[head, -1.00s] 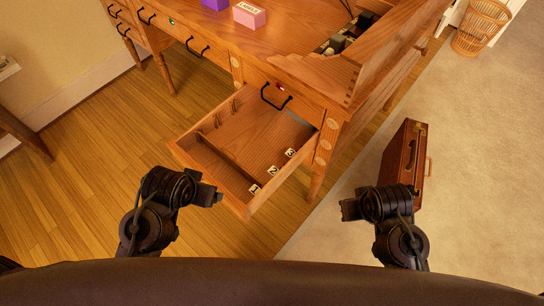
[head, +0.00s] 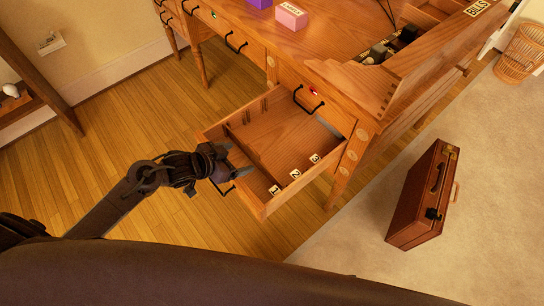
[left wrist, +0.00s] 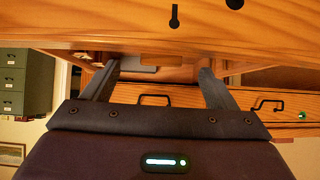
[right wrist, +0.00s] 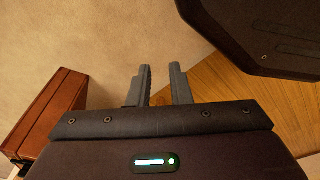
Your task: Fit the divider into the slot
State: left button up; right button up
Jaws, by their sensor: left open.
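The open drawer (head: 258,203) sticks out from the desk toward the lower left. Number tags 1 (head: 275,190), 2 (head: 295,174) and 3 (head: 315,158) run along its right side, with dark slot marks on the opposite side. A thin wooden board (head: 252,154) runs across the drawer by tag 1; I cannot tell whether it is the divider or fully seated. My left gripper (head: 230,171) is open and empty at the drawer's front, near its dark pull. My right gripper (right wrist: 161,86) shows only in the right wrist view, its fingers apart with nothing between them.
A brown case (head: 415,205) stands on the pale floor at the right. A pink box (head: 291,16) and a purple box (head: 259,3) are on the desk top. A wicker basket (head: 522,52) stands at the far right. The floor in front of the drawer is clear.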

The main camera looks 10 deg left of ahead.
aim_at(252, 151)
pick_arm(q)
jog(key=x, duration=0.2)
jog(key=b+x, duration=0.1)
jog(key=x, duration=0.4)
jog(key=shift+w+r, duration=0.3)
jog(key=shift+w, duration=0.1)
jog(key=shift+w+d+f, duration=0.15)
jog(key=shift+w+d, duration=0.05)
jog(key=shift+d, duration=0.05)
pick_arm(e)
jog(key=shift+w+a, duration=0.1)
jog(key=shift+w, duration=0.65)
pick_arm(q)
jog(key=shift+c, duration=0.3)
jog(key=c, duration=1)
jog(key=shift+c, duration=0.2)
